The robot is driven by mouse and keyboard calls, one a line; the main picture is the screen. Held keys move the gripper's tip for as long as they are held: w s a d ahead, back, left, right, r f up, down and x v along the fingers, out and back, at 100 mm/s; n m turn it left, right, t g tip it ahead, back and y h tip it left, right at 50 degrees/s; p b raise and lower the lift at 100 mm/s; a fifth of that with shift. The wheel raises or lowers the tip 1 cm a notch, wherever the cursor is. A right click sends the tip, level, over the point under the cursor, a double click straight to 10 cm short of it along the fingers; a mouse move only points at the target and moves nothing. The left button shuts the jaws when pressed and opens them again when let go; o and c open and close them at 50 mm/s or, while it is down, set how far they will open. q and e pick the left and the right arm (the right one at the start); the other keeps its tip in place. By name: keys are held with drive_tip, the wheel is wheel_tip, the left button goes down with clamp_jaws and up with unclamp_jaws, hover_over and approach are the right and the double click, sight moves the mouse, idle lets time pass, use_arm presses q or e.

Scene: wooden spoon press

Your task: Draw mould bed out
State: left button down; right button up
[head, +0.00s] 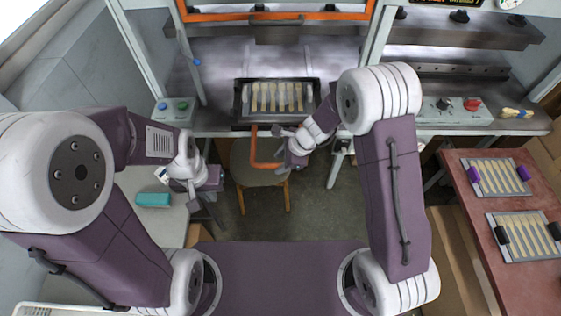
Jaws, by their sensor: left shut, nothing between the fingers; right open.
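The mould bed (236,108) is a dark tray with a row of pale wooden spoons in it, at the front of the press opening in the middle of the head view. An orange U-shaped handle (254,148) extends from its front edge towards me. My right gripper (281,137) is open beside the right part of the handle and hides part of it. I cannot tell whether its fingers straddle the bar. My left gripper (217,213) is shut and empty, low and left of the handle, apart from it.
A stool (245,180) stands below the handle. A button box (175,111) is left of the bed; a switch panel (455,110) is right. A red-brown table (478,243) on the right holds two spoon-filled moulds. A teal block (153,199) lies on the left table.

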drive_tip(key=p+v, duration=0.2)
drive_tip(key=v, duration=0.7)
idle(0.4)
